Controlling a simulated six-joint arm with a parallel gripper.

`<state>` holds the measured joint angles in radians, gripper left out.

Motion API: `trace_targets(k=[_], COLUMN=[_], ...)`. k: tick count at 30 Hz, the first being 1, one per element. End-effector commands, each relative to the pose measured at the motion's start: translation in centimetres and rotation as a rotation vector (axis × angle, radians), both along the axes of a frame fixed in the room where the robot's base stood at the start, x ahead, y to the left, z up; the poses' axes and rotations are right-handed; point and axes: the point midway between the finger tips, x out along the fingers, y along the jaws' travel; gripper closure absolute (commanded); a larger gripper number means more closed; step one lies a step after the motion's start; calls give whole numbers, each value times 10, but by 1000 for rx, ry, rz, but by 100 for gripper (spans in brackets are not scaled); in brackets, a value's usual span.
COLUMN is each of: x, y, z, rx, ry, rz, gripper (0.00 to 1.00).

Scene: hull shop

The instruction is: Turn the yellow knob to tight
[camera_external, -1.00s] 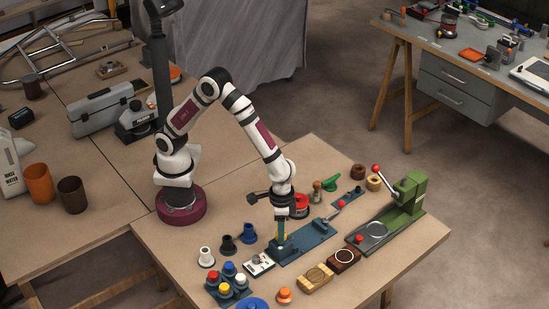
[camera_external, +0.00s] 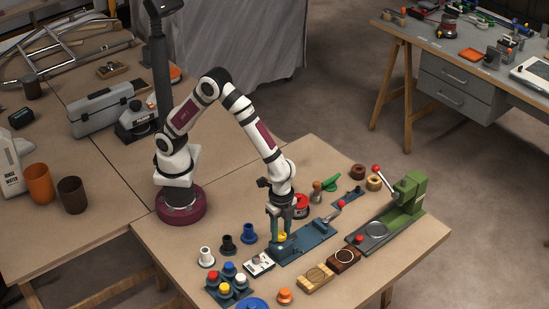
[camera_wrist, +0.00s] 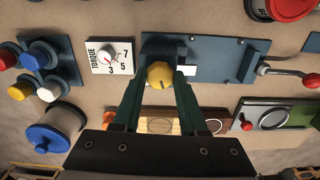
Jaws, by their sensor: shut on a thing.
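The yellow knob (camera_wrist: 159,74) sits on a dark block at the left end of a blue-grey plate (camera_wrist: 225,52). It carries a small dark mark on its face. In the external view the knob (camera_external: 281,238) shows low between my fingers. My gripper (camera_wrist: 159,83) is shut on the knob, with one green finger on each side of it. In the external view my gripper (camera_external: 281,232) points straight down over the plate's near-left end. A white card (camera_wrist: 110,57) beside the knob reads "TORQUE" with numbers and has its own small dial.
Coloured push buttons (camera_external: 228,283) stand at the near left. A red-tipped lever (camera_external: 340,204) is at the plate's far end. A green press (camera_external: 404,197) stands to the right. Wooden and dark blocks (camera_external: 316,277) lie in front of the plate.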

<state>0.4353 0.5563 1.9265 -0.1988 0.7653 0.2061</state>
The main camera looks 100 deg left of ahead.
Motion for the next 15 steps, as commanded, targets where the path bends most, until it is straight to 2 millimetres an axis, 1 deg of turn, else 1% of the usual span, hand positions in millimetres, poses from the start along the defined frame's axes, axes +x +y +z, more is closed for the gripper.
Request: trace_targets(k=[15], x=[0], y=[0], z=[0], rx=[1], ry=[2], rz=[-488], gripper=[100])
